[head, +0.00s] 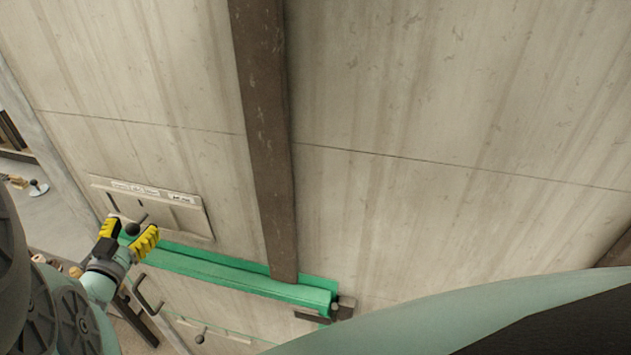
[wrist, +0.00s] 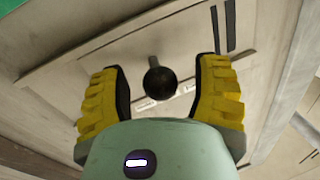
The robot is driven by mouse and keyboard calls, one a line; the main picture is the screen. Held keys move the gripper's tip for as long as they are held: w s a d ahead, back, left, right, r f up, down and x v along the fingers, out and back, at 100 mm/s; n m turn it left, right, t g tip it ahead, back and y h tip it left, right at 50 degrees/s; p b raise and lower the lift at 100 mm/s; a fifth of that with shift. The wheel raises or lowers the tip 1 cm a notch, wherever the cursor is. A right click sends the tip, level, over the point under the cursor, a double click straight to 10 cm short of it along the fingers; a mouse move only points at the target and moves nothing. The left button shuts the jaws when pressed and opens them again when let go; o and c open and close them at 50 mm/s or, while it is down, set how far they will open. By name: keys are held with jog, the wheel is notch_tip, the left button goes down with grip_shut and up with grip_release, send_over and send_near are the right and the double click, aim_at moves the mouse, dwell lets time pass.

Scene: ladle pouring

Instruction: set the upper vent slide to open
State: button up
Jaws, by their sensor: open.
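The upper vent slide is a pale plate (head: 185,212) on the concrete-like wall, with small label strips and narrow dark slots. Its dark round knob (head: 132,230) stands out from the plate on a short stem. In the wrist view the knob (wrist: 160,81) lies midway between the two yellow-padded fingers, with a gap on both sides. My gripper (head: 131,227) is open around the knob and does not visibly touch it; it also fills the lower wrist view (wrist: 160,88). The lettering on the labels is too small to read.
A green horizontal bar (head: 225,273) runs just below the plate to a dark bracket (head: 342,308). A brown vertical beam (head: 264,140) stands right of the plate. A dark handle (head: 148,296) and a smaller knob (head: 199,338) sit lower down.

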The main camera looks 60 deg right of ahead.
jog(key=shift+o, duration=0.2)
grip_shut()
dwell(0.3)
